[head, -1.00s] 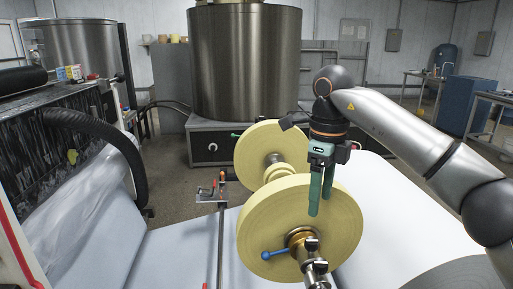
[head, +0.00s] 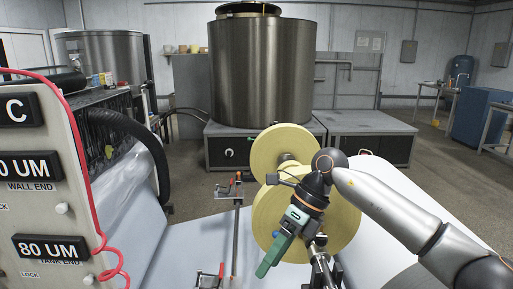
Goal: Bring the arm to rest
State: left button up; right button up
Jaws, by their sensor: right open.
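My right arm (head: 395,205) comes in from the right edge and is bent over the yellow rolls. My right gripper (head: 268,266), with green fingers, points down and to the left in front of the near yellow roll (head: 345,222). The fingers overlap in this view, so the gap between them is hard to see, and nothing shows in them. Part of the near roll and its shaft (head: 322,270) is hidden behind the gripper and wrist. My left gripper is not in view.
A far yellow roll (head: 280,145) stands behind the near one. A panel (head: 45,235) marked "80 UM" with a red cable fills the left. White sheet (head: 190,245) spreads on both sides of the rolls. A metal tank (head: 262,75) stands behind, with open floor at right.

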jog(key=s+a+m+g+y, duration=0.1)
jog(key=s+a+m+y, duration=0.55)
jog(key=a+y, duration=0.55)
jog(key=w+d+f+m+t+h+p, duration=0.1)
jog(key=d+f+m+t+h, duration=0.3)
jog(key=d+f+m+t, duration=0.55)
jog(key=w+d+f+m+t+h+p, duration=0.15)
jog(key=d+f+m+t+h, duration=0.25)
jog(key=m+t, duration=1.05)
jog(key=s+d+f+m+g+h, duration=0.3)
jog(key=s+d+f+m+g, duration=0.2)
jog(key=s+f, duration=0.4)
jog(key=s+d+f+m+g+h, duration=0.4)
jog(key=s+d+f+m+g, duration=0.2)
jog(key=s+f+m, duration=0.3)
jog(key=shift+s+d+f+m+g+h, duration=0.2)
jog(key=shift+d+f+m+g+h, duration=0.1)
jog(key=shift+d+f+m, duration=0.3)
